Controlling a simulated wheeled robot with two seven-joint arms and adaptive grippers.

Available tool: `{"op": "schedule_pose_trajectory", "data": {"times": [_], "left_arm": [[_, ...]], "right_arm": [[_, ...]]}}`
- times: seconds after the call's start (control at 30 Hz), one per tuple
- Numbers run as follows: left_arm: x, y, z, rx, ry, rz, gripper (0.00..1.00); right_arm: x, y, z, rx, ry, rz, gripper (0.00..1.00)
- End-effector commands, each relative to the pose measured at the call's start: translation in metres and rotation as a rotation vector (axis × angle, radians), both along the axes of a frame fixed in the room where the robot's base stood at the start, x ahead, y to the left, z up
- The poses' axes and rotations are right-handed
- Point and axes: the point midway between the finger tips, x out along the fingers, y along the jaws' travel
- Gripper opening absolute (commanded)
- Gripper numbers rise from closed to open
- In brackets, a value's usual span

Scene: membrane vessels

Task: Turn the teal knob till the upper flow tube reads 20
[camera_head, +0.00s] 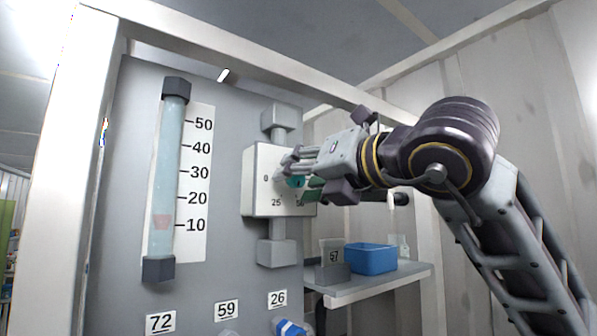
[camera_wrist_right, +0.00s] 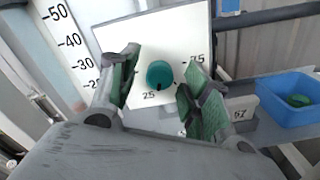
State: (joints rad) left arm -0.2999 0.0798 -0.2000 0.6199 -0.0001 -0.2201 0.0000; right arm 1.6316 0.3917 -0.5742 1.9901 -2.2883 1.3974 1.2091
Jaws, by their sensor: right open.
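The teal knob (camera_head: 296,182) sits on the white dial box (camera_head: 262,205) on the grey panel, partly hidden by my gripper. In the right wrist view the knob (camera_wrist_right: 159,74) shows whole, with a dark mark at its lower edge, close to the 25 on the dial face. My right gripper (camera_head: 292,170) is open, with one green-padded finger on each side of the knob in the wrist view; I see no contact. The flow tube (camera_head: 169,150) stands at left beside a scale, its reddish float (camera_head: 162,222) close to the 10 line. My left gripper is not in view.
Number plates 72 (camera_head: 160,321), 59 (camera_head: 227,309) and 26 (camera_head: 278,299) are on the lower panel, above a blue fitting (camera_head: 289,327). A shelf (camera_head: 385,287) at right holds a blue bin (camera_head: 370,259) and a grey holder marked 57 (camera_head: 333,272).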

Motion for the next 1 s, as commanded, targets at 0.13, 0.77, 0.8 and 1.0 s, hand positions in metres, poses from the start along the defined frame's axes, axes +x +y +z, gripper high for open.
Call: {"op": "schedule_pose_trajectory", "data": {"times": [0.13, 0.77, 0.8, 1.0], "left_arm": [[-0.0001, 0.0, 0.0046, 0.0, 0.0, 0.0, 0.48], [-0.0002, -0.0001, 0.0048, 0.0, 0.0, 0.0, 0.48], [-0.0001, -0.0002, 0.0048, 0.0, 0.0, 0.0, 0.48], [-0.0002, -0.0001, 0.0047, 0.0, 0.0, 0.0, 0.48]], "right_arm": [[0.0085, 0.006, 0.0, -0.001, 0.002, 0.0, 0.48], [0.0113, 0.0081, -0.0007, 0.0, 0.0, 0.0, 0.19], [0.0113, 0.0081, -0.0008, 0.0, 0.0, -0.001, 0.14], [0.0114, 0.008, -0.0008, -0.001, 0.0, -0.001, 0.0]]}}
